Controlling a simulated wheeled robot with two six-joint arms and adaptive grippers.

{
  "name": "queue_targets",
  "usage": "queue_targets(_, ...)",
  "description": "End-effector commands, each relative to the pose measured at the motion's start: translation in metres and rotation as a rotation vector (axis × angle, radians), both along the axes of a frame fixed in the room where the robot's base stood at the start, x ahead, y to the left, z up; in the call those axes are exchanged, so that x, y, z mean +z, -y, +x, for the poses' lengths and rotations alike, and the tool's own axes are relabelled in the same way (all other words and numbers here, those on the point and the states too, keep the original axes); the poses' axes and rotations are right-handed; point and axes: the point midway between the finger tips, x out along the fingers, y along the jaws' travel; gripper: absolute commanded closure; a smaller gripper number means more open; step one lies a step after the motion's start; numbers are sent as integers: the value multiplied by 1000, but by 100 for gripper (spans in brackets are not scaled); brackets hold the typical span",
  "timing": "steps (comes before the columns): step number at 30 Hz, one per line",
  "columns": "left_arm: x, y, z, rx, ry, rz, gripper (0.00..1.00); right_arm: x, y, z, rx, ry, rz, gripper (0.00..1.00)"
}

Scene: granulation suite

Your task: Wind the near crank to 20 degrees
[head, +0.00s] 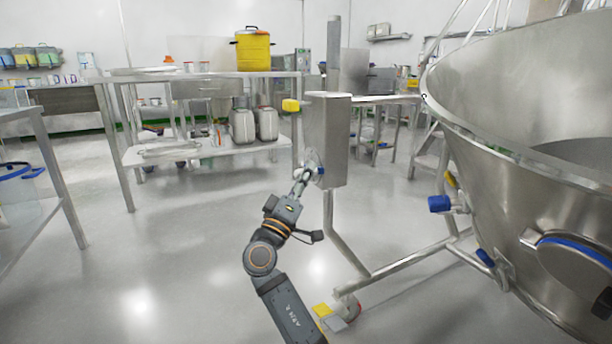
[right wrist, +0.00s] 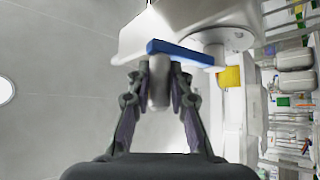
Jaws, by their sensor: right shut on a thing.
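A grey steel box (head: 327,135) stands on a post in the middle of the head view. A crank with a blue arm (right wrist: 182,53) and a grey grip (right wrist: 159,84) shows in the right wrist view. My left gripper is not in view.
A yellow block (head: 291,105) sticks out from the box's upper left. A large steel vessel (head: 520,110) with a blue-ended fitting (head: 440,204) fills the right. A steel bench (head: 205,75) carries a yellow pot (head: 252,50). Open floor (head: 150,250) lies to the left.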

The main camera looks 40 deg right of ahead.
Motion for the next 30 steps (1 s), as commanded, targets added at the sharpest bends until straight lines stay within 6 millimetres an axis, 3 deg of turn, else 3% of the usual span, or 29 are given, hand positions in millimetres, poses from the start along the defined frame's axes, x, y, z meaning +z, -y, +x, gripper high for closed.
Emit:
queue_targets(5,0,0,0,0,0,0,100,-4,0,2,4,-8,4,100)
queue_targets(6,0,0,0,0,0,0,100,-4,0,2,4,-8,4,77)
queue_targets(11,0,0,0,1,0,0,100,-3,0,2,3,-6,3,57)
queue_targets(20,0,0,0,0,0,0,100,-3,-2,0,2,-2,3,57)
queue_targets(30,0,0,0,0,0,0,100,-34,-47,-16,4,-7,7,57)
